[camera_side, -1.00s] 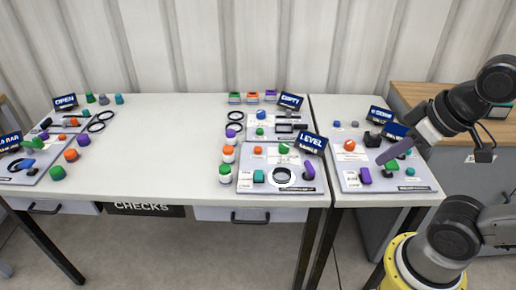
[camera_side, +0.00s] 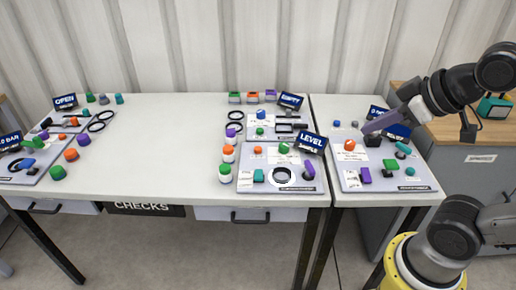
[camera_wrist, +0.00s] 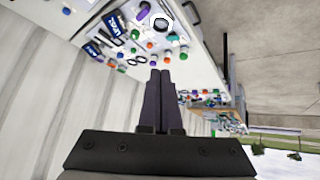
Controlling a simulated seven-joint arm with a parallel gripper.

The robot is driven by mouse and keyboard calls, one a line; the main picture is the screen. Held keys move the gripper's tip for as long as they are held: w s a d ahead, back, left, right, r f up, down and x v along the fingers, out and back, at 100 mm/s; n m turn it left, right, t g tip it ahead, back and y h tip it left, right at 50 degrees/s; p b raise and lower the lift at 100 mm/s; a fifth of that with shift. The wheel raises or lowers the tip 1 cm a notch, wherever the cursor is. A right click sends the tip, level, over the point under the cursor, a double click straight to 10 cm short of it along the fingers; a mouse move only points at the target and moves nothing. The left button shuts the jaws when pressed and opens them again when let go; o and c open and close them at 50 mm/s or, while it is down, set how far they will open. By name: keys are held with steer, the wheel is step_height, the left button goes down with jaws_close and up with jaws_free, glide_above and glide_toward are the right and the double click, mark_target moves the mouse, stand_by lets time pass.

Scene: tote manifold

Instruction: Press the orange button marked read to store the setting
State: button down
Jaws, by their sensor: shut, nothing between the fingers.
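An orange button (camera_side: 349,145) stands on the grey right-hand panel (camera_side: 350,180), near its back left corner, with a white label around it too small to read. Other orange knobs show, such as one (camera_side: 258,150) on the panel with the LEVEL sign. My gripper (camera_side: 365,131) is shut and empty. Its purple fingers point left and down, and in the side view their tips appear just behind and right of the orange button, apart from it. In the wrist view the shut fingers (camera_wrist: 160,72) point at the table; I cannot tell which orange knob there is the button.
The right panel also carries a purple block (camera_side: 365,175), a green block (camera_side: 390,164), a teal handle (camera_side: 403,148) and a black block (camera_side: 373,140). Blue signs stand behind them, partly covered by my gripper. The LEVEL sign (camera_side: 311,143) stands to the left.

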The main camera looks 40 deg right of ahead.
steer(key=w+d+r+n+t, duration=0.1)
steer(key=w+r+t, duration=0.1)
steer(key=w+r, duration=0.35)
steer(key=n+g, duration=0.1)
steer(key=n, duration=0.5)
glide_above(261, 150)
step_height(261, 150, down, 23)
steer(key=shift+r, duration=0.1)
steer(key=shift+f, duration=4.4)
